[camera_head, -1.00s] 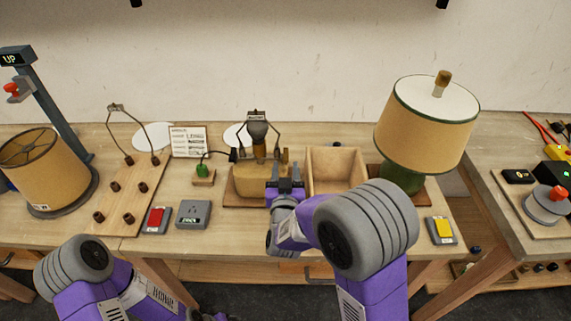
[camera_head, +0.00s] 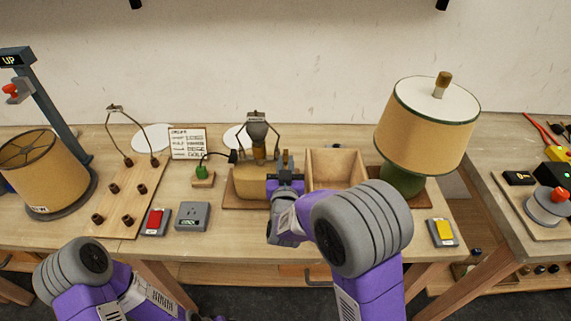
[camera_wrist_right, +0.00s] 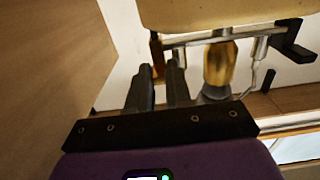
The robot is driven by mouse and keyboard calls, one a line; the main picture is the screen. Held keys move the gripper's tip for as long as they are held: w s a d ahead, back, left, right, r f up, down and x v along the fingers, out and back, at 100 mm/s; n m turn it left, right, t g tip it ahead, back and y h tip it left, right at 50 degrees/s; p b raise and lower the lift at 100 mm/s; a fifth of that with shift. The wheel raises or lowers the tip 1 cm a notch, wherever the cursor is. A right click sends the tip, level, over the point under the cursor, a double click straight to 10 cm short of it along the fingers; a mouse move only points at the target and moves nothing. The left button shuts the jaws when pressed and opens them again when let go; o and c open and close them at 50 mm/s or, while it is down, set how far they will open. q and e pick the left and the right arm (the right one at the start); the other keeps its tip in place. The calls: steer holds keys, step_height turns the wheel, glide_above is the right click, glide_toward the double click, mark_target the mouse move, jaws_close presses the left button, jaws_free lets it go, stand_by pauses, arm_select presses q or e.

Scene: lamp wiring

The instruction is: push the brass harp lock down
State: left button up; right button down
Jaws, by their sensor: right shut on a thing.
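The brass harp lock (camera_wrist_right: 156,55) is at a foot of the harp. In the head view my fingers cover it. My right gripper (camera_head: 285,160) is at the right foot of the harp. In the wrist view its fingertips (camera_wrist_right: 161,68) are closed around the lower part of the lock. The brass socket (camera_wrist_right: 220,64) is close beside them. My left arm shows at the lower left, but its jaws are out of sight.
An open wooden box (camera_head: 336,170) stands just right of the lamp base, close to my right gripper. A finished lamp with a shade (camera_head: 427,125) is further right. A green plug block (camera_head: 202,174) and a grey outlet box (camera_head: 193,215) are to the left.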

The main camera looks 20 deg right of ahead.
steer(key=shift+r, duration=0.1)
step_height(320, 180, up, 2)
steer(key=shift+r+p, duration=0.1)
steer(key=shift+p, duration=0.8)
steer(key=c, duration=1.1)
jaws_free()
steer(key=shift+o, duration=0.3)
steer(key=v, duration=0.7)
steer(key=shift+s+p, duration=0.3)
steer(key=shift+p, duration=0.15)
steer(key=shift+a, duration=0.1)
